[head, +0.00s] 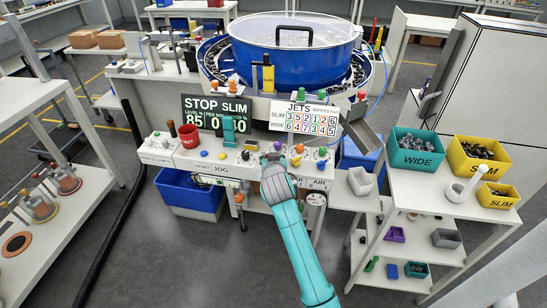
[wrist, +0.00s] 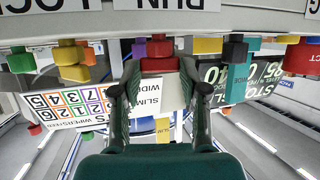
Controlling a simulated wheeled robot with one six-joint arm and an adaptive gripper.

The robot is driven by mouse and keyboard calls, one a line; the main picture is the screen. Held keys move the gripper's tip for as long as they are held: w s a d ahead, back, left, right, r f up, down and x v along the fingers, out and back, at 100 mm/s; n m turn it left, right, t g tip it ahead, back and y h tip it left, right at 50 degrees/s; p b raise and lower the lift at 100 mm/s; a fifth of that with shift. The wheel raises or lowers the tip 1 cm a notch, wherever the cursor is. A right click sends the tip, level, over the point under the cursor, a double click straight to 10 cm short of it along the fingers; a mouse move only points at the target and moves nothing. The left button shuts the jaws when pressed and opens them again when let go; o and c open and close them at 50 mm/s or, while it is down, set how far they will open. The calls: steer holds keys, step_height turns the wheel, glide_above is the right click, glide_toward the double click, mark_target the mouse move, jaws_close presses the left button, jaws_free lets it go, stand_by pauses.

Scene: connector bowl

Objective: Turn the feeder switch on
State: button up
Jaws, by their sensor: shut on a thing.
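The control panel (head: 215,162) runs along the front of the feeder, with several coloured knobs. In the head view my gripper (head: 272,157) is at the panel's front, right of its middle. In the wrist view my gripper (wrist: 160,92) has its two dark fingers on either side of a red knob (wrist: 157,64) and is shut on it. The knob is below a panel edge with a partly cut-off RUN label (wrist: 194,17). Which knob is the feeder switch I cannot tell. My arm hides part of the panel front in the head view.
The blue bowl (head: 290,60) stands behind the panel. Other knobs sit close by, including a yellow one (wrist: 130,53). Teal (head: 418,148) and yellow (head: 478,154) bins are at right.

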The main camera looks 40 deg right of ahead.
steer(key=m+g+h, duration=0.1)
steer(key=m+g, duration=0.1)
steer(key=m+g+h, duration=0.2)
steer(key=w+a+m+g+h, duration=0.1)
steer(key=m, duration=0.1)
steer(key=shift+g, duration=0.4)
steer(key=m+g, duration=0.4)
steer(key=w+m+g+h, duration=0.1)
steer(key=m+g, duration=0.1)
steer(key=shift+f+g, duration=0.1)
steer(key=shift+g, duration=0.2)
steer(key=o, duration=1.1)
steer(key=shift+o, duration=0.2)
steer(key=v, duration=1.2)
steer(key=shift+w+f, duration=0.1)
steer(key=shift+w, duration=0.05)
